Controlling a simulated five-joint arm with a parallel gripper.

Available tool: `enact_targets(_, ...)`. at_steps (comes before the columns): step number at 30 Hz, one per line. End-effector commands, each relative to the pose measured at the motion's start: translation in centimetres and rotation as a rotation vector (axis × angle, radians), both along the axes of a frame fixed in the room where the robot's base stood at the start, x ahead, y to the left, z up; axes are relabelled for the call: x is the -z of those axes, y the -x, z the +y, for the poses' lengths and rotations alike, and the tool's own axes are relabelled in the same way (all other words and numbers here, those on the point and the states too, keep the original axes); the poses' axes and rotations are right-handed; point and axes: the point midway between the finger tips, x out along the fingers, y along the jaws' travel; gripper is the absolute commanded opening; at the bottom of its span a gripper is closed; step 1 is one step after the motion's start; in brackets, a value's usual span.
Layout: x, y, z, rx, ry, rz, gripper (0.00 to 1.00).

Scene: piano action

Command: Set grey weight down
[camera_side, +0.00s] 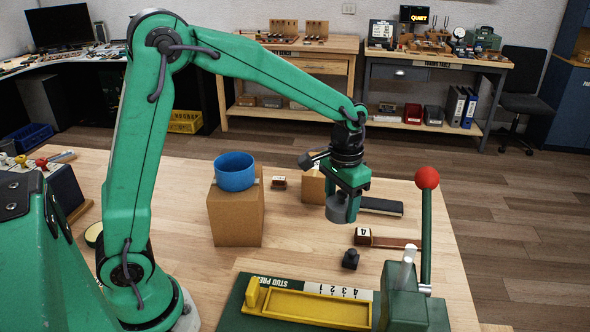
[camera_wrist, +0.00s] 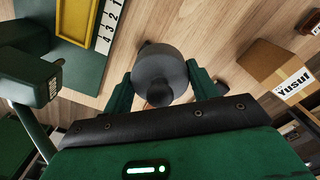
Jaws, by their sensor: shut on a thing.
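My gripper (camera_side: 348,190) hangs over the right part of the wooden table, pointing down. It is shut on the grey weight (camera_side: 340,210), a round grey cylinder. In the wrist view my gripper (camera_wrist: 161,76) has one green jaw on each side of the grey weight (camera_wrist: 160,64), which has a dark knob. In the side view the weight appears held above the tabletop, with its upper part partly hidden by the jaws. A small black knobbed piece (camera_side: 350,260) stands on the table below and in front of it.
A green stud press (camera_side: 405,305) with a yellow tray (camera_side: 315,307) and red-knobbed lever (camera_side: 427,180) stands at front. A blue bowl (camera_side: 235,172) sits on a cardboard box (camera_side: 236,220). A block marked 4 (camera_side: 363,236) and a dark bar (camera_side: 380,206) lie nearby. Bare wood lies left of the weight.

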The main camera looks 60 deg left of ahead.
Motion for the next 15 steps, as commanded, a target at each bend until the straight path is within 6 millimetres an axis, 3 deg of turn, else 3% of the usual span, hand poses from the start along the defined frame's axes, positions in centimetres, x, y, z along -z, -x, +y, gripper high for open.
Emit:
enact_targets(9,-6.2,-0.2,0.0,0.000,0.002,-0.010,0.04)
enact_targets(15,-8.7,-0.1,0.0,0.000,0.000,-0.008,0.04)
